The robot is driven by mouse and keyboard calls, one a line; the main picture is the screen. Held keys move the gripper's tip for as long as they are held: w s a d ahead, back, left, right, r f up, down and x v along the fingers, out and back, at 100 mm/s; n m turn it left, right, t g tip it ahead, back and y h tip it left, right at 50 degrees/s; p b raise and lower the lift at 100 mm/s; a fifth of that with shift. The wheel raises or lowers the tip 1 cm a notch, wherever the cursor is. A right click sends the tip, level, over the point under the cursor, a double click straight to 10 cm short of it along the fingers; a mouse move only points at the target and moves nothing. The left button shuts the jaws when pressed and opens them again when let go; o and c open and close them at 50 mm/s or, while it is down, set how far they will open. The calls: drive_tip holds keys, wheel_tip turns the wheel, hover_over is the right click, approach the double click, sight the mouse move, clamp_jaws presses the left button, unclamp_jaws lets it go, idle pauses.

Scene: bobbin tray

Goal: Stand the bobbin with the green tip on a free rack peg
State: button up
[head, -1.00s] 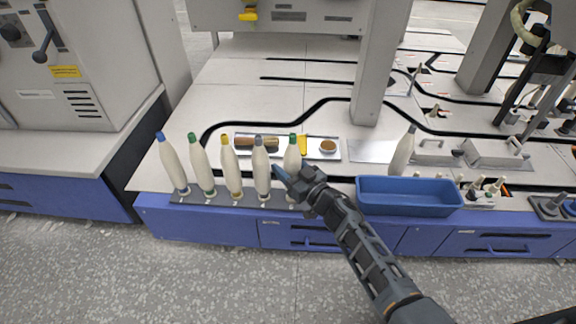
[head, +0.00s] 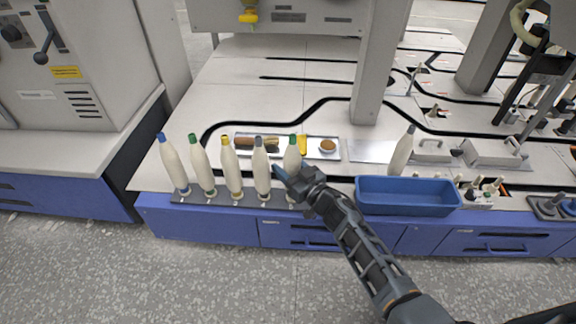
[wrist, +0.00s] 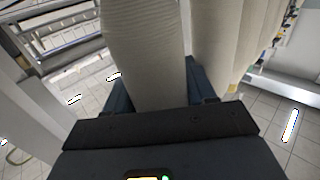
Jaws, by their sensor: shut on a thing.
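The held bobbin (head: 292,158) is cream with a green tip. It stands upright at the right end of the rack (head: 235,200), and my gripper (head: 288,179) is shut on its lower part. My gripper hides part of its base, so I cannot tell whether it sits fully on a peg. In the wrist view the bobbin (wrist: 145,50) fills the space between the fingers. Another green-tipped bobbin (head: 201,168) stands second from the left on the rack, between a blue-tipped one (head: 174,168) and a yellow-tipped one (head: 231,170). A grey-tipped bobbin (head: 261,170) stands just left of the held one.
A blue bin (head: 408,208) is right of my gripper, with another grey-tipped bobbin (head: 401,153) behind it. A shallow tray (head: 316,155) with small parts lies behind the rack. A grey post (head: 375,75) rises from the table. Small parts stand at the far right.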

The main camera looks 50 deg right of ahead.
drive_tip(key=shift+f+b, duration=0.45)
drive_tip(key=shift+f, duration=0.1)
idle(0.4)
drive_tip(key=o, duration=0.8)
drive_tip(key=shift+s+a+p, duration=0.35)
drive_tip(key=shift+s+p, duration=0.35)
drive_tip(key=shift+s, duration=1.1)
drive_tip(key=shift+s+a+p, duration=0.3)
drive_tip(key=shift+s+p, duration=0.4)
drive_tip(key=shift+s, duration=1.1)
drive_tip(key=shift+s+a+p, duration=0.35)
drive_tip(key=shift+s+p, duration=0.35)
drive_tip(key=shift+s, duration=1.1)
